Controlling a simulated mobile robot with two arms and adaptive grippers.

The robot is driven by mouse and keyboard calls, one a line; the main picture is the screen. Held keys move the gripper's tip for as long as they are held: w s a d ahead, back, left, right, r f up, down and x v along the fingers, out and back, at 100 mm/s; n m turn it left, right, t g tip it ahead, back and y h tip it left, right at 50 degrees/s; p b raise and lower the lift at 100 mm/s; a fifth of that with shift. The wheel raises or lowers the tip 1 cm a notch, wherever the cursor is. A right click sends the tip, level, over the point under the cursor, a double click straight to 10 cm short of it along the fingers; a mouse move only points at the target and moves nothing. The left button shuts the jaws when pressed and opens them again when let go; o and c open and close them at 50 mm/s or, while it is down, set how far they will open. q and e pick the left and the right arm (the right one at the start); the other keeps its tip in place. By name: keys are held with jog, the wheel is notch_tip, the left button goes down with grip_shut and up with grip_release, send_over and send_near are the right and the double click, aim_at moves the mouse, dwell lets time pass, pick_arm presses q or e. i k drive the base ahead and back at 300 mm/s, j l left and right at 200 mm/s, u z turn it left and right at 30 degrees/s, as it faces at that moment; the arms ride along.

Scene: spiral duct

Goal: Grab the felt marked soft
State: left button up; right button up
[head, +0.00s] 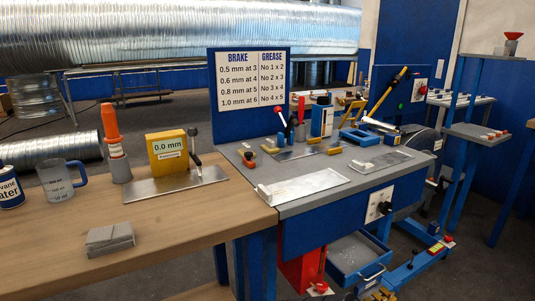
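A small stack of grey slabs (110,238) lies on the wooden bench (190,245) at the lower left, near its front edge. These may be felt pieces, but I cannot tell their material. I can read no "soft" mark on them or anywhere else in the head view. Neither of my grippers is in view.
A clear jug (58,186), a labelled can (9,188), an orange-tipped bottle (113,145) and a yellow gauge (167,149) on a metal plate stand behind the slabs. A grey-topped blue workbench (300,205) with tools adjoins on the right. Its drawer (357,258) is open.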

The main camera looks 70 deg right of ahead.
aim_at(245, 147)
jog(key=z, duration=2.2)
